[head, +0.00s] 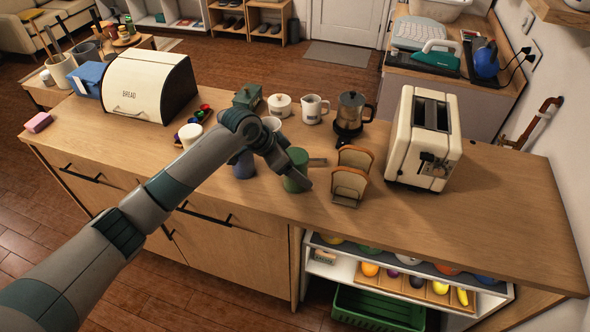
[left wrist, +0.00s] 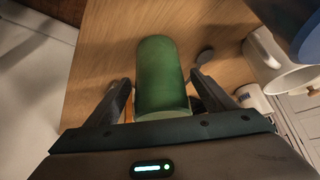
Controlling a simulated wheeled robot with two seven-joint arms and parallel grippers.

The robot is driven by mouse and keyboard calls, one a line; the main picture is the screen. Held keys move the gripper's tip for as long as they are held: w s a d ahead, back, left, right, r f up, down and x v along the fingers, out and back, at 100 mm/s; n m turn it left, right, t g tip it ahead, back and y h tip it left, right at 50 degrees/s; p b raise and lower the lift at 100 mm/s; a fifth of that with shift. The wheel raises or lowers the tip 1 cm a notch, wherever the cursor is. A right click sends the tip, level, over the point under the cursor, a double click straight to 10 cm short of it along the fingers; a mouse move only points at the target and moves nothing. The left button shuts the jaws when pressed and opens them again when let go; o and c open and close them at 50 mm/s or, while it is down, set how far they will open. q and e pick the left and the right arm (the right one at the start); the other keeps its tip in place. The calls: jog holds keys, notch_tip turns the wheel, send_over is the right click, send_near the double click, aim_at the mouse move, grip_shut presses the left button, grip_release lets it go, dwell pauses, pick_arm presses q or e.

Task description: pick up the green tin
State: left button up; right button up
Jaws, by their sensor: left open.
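The green tin (head: 296,168) is a plain green cylinder near the front edge of the counter, left of the toast rack. In the left wrist view the tin (left wrist: 162,75) lies between the two fingers of my left gripper (left wrist: 160,88). The fingers are open, one on each side of the tin, with small gaps. In the head view my left gripper (head: 296,180) is at the tin and its arm partly covers the things behind. My right gripper is not in view.
A blue mug (head: 243,166) stands close left of the tin and a toast rack (head: 350,180) close right. The toaster (head: 424,140) is further right; the counter's right front is clear.

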aim_at(303, 152)
pick_arm(q)
jog(key=shift+c, duration=0.4)
jog(key=c, duration=1)
jog(key=shift+r, duration=0.1)
jog(key=c, duration=0.4)
jog(key=shift+o, duration=0.2)
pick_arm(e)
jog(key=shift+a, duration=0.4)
